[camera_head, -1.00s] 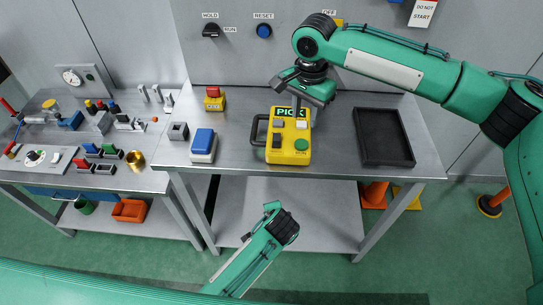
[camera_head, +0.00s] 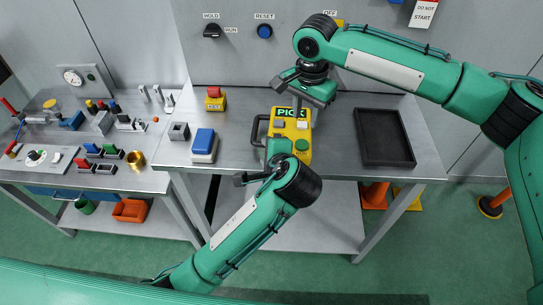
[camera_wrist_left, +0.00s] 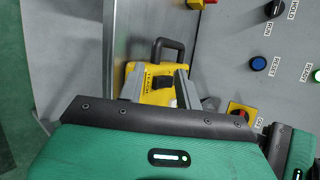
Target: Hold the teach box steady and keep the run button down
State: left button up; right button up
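The yellow teach box (camera_head: 290,127) stands on the grey bench, with a PICK display, a black handle (camera_head: 255,130) on its left and a green run button (camera_head: 302,144) at its lower right. My left gripper (camera_wrist_left: 157,82) is at the box's near left; in the left wrist view its two fingers are apart, with the box's black button (camera_wrist_left: 162,92) showing between them. Whether the fingers touch the box is not clear. My right gripper (camera_head: 297,103) is over the box's far end by the display; its fingertips are largely hidden. The run button shows uncovered.
A blue-topped block (camera_head: 203,142), a small grey socket block (camera_head: 179,131) and a red-topped yellow box (camera_head: 215,98) stand left of the box. A black tray (camera_head: 384,137) lies to the right. The wall panel (camera_head: 235,60) with knobs rises behind.

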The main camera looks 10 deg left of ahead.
aim_at(257, 145)
pick_arm(q)
jog(key=x, duration=1)
grip_shut()
jog(key=shift+s+f, duration=0.1)
dwell(0.8)
pick_arm(e)
grip_shut()
